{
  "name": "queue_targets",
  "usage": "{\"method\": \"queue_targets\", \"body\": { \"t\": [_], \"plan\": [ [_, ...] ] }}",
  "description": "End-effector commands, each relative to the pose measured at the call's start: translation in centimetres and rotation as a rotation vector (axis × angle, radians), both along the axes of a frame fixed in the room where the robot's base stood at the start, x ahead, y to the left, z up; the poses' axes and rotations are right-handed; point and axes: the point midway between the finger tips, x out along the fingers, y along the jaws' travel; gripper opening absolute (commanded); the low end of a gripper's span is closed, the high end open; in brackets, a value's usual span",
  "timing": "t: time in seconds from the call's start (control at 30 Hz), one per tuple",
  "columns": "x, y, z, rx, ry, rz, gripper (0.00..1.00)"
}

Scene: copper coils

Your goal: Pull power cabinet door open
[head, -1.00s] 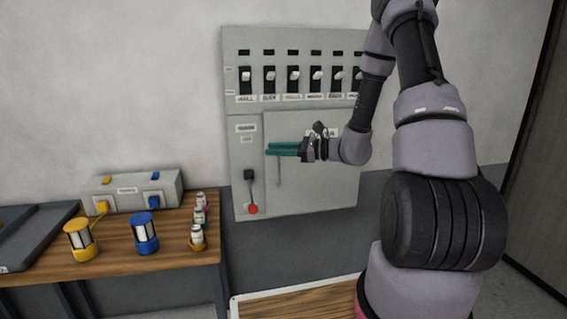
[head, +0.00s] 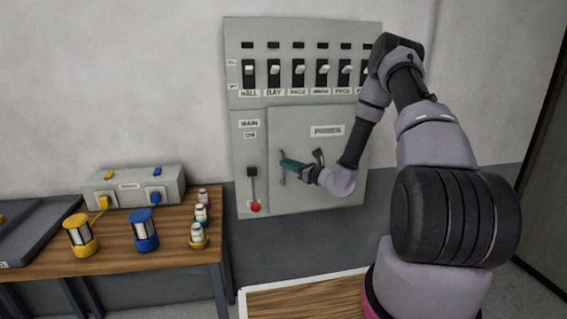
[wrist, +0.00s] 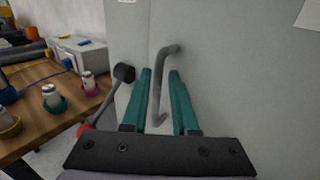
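The power cabinet door (head: 335,185) is a flat grey panel labelled POWER, flush in the wall cabinet (head: 232,110) in the head view. Its bent grey bar handle (head: 282,168) stands near the door's left edge. My gripper (head: 284,163) has teal fingers and is at the handle. In the wrist view, my gripper (wrist: 161,98) is open, with one finger on each side of the handle (wrist: 157,90). There are gaps between the handle and both fingers. The door (wrist: 235,75) fills the right of that view. The exact depth of the fingers around the bar is hard to tell.
A main lever with a red knob (head: 255,207) hangs left of the door; it also shows close to the left finger in the wrist view (wrist: 84,130). A row of switches is above. A wooden table (head: 190,240) with lanterns and small bottles stands at left.

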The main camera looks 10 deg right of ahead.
Motion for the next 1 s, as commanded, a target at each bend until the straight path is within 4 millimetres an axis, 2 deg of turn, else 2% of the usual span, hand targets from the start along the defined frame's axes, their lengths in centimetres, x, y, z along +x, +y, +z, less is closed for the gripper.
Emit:
{"method": "queue_targets", "body": {
  "t": [0.2, 0.53, 0.57, 0.6, 0.63, 1.0],
  "plan": [
    [2.0, 1.4, 0.0, 0.000, 0.000, 0.001, 0.27],
    [2.3, 1.6, 0.0, 0.000, 0.000, 0.001, 0.27],
    [2.3, 1.6, 0.0, 0.000, 0.000, 0.001, 0.23],
    [2.3, 1.6, 0.0, 0.000, 0.000, 0.001, 0.08],
    [2.3, 1.6, 0.0, 0.000, 0.000, 0.001, 0.00],
    [2.3, 1.6, 0.0, 0.000, 0.000, 0.001, 0.00]
  ]
}}
